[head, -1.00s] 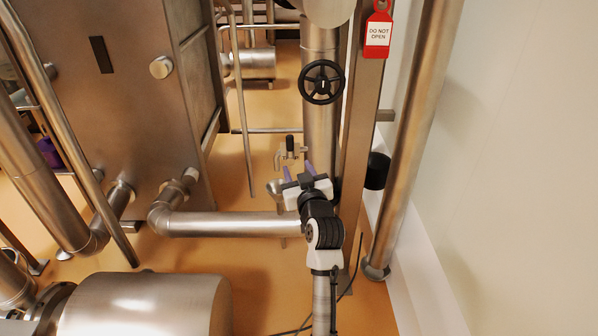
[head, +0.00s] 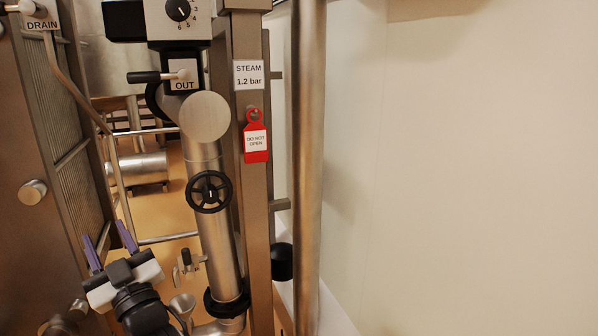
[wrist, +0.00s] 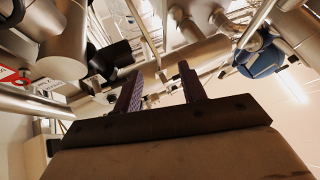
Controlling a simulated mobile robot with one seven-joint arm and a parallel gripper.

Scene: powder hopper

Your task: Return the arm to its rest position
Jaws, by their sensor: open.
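My gripper (head: 110,241) is at the lower left of the head view, at the end of my white and black arm. Its two purple fingers point up and stand apart with nothing between them. In the wrist view the fingers (wrist: 160,92) also stand apart and empty, with pipes and vessels beyond them. The gripper appears clear of the black handwheel (head: 209,192) and the small valve with a black handle (head: 187,260), both to its right in the head view.
A steel cabinet (head: 30,225) stands at the left. A steel post (head: 257,210) carries a red "DO NOT OPEN" tag (head: 256,140) and a "STEAM 1.2 bar" label (head: 248,75). A vertical pipe (head: 308,150) runs beside the pale wall (head: 460,170). A dial box (head: 180,15) is at the top.

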